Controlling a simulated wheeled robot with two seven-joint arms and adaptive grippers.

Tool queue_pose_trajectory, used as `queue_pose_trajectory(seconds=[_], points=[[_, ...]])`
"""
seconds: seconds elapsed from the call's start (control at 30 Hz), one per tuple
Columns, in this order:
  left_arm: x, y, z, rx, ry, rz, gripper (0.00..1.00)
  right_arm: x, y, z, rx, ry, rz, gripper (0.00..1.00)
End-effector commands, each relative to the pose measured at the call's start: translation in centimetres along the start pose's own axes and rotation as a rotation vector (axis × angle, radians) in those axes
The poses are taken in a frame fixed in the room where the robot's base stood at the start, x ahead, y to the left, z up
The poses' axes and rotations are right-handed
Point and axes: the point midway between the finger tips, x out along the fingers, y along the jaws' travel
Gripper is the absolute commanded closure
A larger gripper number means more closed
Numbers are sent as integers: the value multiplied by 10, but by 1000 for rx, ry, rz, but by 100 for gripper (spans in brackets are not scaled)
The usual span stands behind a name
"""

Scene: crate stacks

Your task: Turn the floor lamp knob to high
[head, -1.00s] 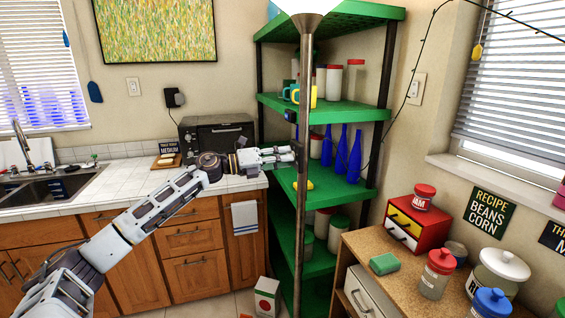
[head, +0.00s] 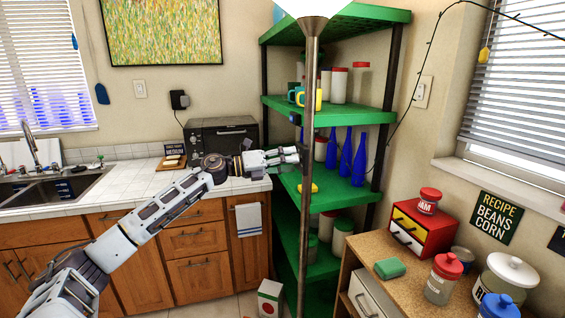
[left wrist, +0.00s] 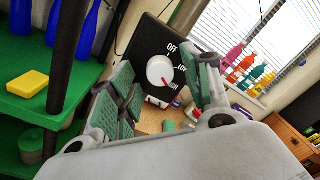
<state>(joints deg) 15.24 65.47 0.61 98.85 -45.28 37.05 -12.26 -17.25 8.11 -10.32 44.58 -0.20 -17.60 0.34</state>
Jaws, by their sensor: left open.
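The floor lamp has a metal pole (head: 309,95) and a white shade (head: 312,6), standing before the green shelf. In the left wrist view its black dial plate (left wrist: 148,42) reads OFF, LOW and a partly hidden HIGH. The round white knob (left wrist: 159,70) has a red mark at its lower right, toward HIGH. My left gripper (head: 297,156) is open beside the pole. In the left wrist view its fingers (left wrist: 162,98) are spread to either side of the knob, and I see no clear contact. The right gripper is out of view.
The green corner shelf (head: 375,112) holds blue bottles (head: 345,155), jars and mugs close behind the pole. A tiled counter (head: 125,178) with a toaster oven (head: 218,138) is at left. A wooden cabinet (head: 412,262) with jars stands at right.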

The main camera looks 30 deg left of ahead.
Motion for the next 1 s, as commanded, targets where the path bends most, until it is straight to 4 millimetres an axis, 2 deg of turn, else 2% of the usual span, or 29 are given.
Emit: queue_pose_trajectory(seconds=[0.37,1.0], points=[[-7,1,0,-1,-1,1,52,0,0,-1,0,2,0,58],[-36,1,0,-2,0,0,52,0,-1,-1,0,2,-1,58]])
